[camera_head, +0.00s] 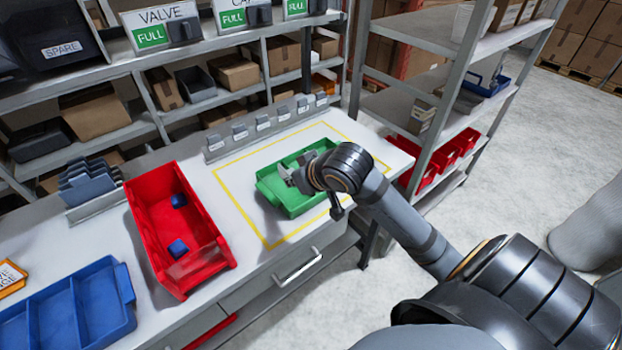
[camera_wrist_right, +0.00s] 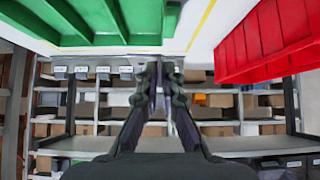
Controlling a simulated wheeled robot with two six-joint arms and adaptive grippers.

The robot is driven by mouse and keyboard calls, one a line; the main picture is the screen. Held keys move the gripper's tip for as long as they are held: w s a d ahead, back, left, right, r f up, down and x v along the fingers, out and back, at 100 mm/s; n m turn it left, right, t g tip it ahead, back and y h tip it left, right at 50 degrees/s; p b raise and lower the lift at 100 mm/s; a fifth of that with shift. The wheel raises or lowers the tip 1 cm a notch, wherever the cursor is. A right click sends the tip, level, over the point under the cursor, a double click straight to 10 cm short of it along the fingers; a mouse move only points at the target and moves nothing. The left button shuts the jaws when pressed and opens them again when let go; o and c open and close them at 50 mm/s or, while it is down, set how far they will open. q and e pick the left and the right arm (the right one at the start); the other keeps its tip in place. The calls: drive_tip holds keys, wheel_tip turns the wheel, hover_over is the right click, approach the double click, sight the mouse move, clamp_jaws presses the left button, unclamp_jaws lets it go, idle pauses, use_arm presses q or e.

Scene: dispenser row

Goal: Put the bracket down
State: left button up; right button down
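I cannot make out a bracket for certain in either view. My right gripper (camera_head: 290,174) is over the green tray (camera_head: 265,188), at its left part. In the right wrist view the two fingertips of the right gripper (camera_wrist_right: 161,72) come close together, with a narrow dark strip between them. I cannot tell whether this strip is a thin held part or only the fingers. The green tray (camera_wrist_right: 90,40) also shows at the top left of that view. My left gripper is not in view.
The green tray lies inside a yellow outline (camera_head: 236,201) on the white bench. Left of it is a red bin (camera_head: 142,207) with two blue cubes (camera_head: 178,248). A blue divided tray (camera_head: 110,310) is at the lower left. Small labelled holders (camera_head: 240,133) line the back; shelves stand behind.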

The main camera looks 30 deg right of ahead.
drive_tip(key=w+d+f+p, duration=0.1)
drive_tip(key=w+d+f, duration=0.1)
drive_tip(key=d+f, duration=0.1)
drive_tip(key=w+d+f+p, duration=0.1)
drive_tip(key=w+d+f, duration=0.1)
drive_tip(key=w+d, duration=0.1)
drive_tip(key=w+d+f+p, duration=0.1)
drive_tip(key=w+d+f, duration=0.1)
drive_tip(key=d+f, duration=0.1)
drive_tip(key=shift+w+d+f+p, duration=0.1)
drive_tip(key=shift+d+f+p, duration=0.1)
drive_tip(key=shift+d, duration=0.2)
drive_tip(key=shift+w+d+f+p, duration=0.1)
drive_tip(key=shift+d+p, duration=0.05)
drive_tip(key=shift+d, duration=0.2)
drive_tip(key=shift+w+d+f, duration=0.2)
drive_tip(key=shift+d+f, duration=0.2)
drive_tip(key=shift+f, duration=0.2)
wheel_tip(320, 180, down, 3)
drive_tip(key=shift+w+d+f+p, duration=0.1)
drive_tip(key=shift+p, duration=0.5)
drive_tip(key=shift+f, duration=0.1)
